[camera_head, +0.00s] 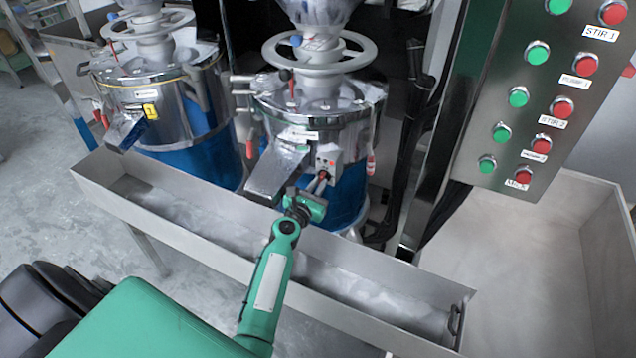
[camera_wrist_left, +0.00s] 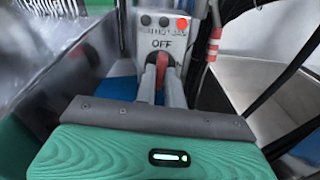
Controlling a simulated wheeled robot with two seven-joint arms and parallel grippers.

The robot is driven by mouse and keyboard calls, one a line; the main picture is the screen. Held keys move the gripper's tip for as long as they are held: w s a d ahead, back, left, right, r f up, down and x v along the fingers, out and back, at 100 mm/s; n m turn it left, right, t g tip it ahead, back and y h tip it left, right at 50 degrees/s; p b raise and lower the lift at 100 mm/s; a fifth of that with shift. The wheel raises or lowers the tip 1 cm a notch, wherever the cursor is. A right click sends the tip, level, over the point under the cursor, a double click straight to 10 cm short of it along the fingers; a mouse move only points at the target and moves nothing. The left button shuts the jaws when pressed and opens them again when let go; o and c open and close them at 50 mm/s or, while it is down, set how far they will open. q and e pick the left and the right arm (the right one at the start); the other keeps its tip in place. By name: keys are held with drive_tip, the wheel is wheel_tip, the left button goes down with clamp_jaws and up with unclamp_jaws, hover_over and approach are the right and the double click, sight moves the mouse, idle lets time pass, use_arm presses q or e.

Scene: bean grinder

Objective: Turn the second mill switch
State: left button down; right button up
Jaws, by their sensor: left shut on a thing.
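The second mill (camera_head: 335,120) is the right-hand steel mill with a blue lower body in the head view. Its small grey switch box (camera_head: 330,155) sits on the front, right of the spout. In the wrist view the switch box (camera_wrist_left: 165,35) carries a lit red lamp (camera_wrist_left: 182,24), two dark round spots and the word OFF. A red switch knob (camera_wrist_left: 161,64) lies below that word. My left gripper (camera_head: 318,183) reaches up to the box, its fingers (camera_wrist_left: 162,82) on either side of the knob and shut on it. The fingers partly hide the knob. My right gripper is not in view.
The first mill (camera_head: 155,95) stands at left. A long grey trough (camera_head: 200,229) runs below both spouts. The second mill's spout (camera_head: 277,172) is close left of my gripper. A button panel (camera_head: 545,95) hangs at right, and dark cables (camera_head: 405,160) hang between.

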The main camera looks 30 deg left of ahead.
use_arm(q)
drive_tip(key=shift+n, duration=0.4)
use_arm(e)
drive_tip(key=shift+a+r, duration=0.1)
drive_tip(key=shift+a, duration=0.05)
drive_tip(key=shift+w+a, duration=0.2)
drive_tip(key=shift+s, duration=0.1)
use_arm(q)
drive_tip(key=c, duration=1.5)
unclamp_jaws()
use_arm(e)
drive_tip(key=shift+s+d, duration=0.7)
